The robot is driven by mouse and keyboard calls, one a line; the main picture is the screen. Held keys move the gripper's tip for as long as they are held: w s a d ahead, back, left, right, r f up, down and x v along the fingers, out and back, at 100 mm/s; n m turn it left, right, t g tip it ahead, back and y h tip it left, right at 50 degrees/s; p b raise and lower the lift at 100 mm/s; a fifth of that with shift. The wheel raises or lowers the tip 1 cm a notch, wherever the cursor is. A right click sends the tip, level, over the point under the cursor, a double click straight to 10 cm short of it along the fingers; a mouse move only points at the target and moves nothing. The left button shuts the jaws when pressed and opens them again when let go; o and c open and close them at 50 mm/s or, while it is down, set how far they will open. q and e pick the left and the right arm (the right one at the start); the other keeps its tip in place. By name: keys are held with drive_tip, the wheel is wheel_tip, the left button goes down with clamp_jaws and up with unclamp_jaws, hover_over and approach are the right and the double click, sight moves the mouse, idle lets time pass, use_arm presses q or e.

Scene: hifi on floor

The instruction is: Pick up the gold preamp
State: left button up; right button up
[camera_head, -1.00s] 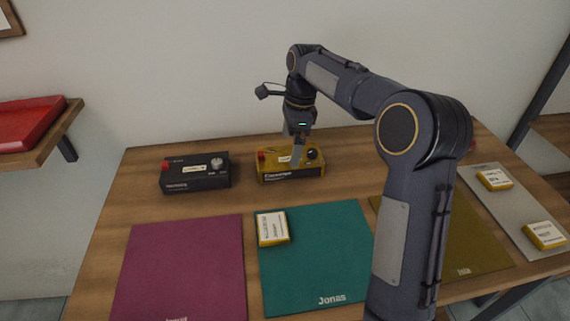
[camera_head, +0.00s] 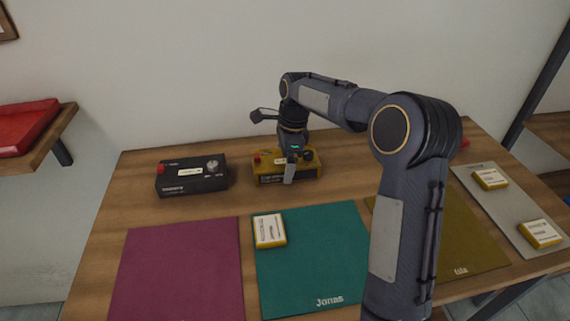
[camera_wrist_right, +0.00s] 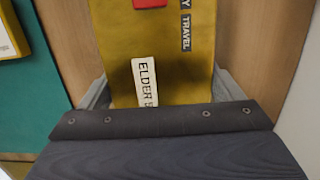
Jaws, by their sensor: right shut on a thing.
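The gold preamp (camera_head: 268,173) is a yellow box with a red knob and a white label, standing at the back middle of the wooden table. My right gripper (camera_head: 290,172) is over it from above, with one finger in front of its near face. In the right wrist view the gold preamp (camera_wrist_right: 160,50) lies between the two fingers, and my right gripper (camera_wrist_right: 165,92) is shut on it. I cannot tell whether it is clear of the table. My left gripper is not in view.
A black preamp (camera_head: 192,177) stands to its left. Magenta (camera_head: 180,270), teal (camera_head: 320,255) and olive (camera_head: 460,240) mats lie in front. A small yellow-edged box (camera_head: 270,230) is on the teal mat. A grey mat (camera_head: 505,205) holds two more at right.

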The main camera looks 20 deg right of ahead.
drive_tip(key=c, duration=0.4)
drive_tip(key=shift+r, duration=0.15)
drive_tip(key=shift+c, duration=0.6)
drive_tip(key=shift+r, duration=0.1)
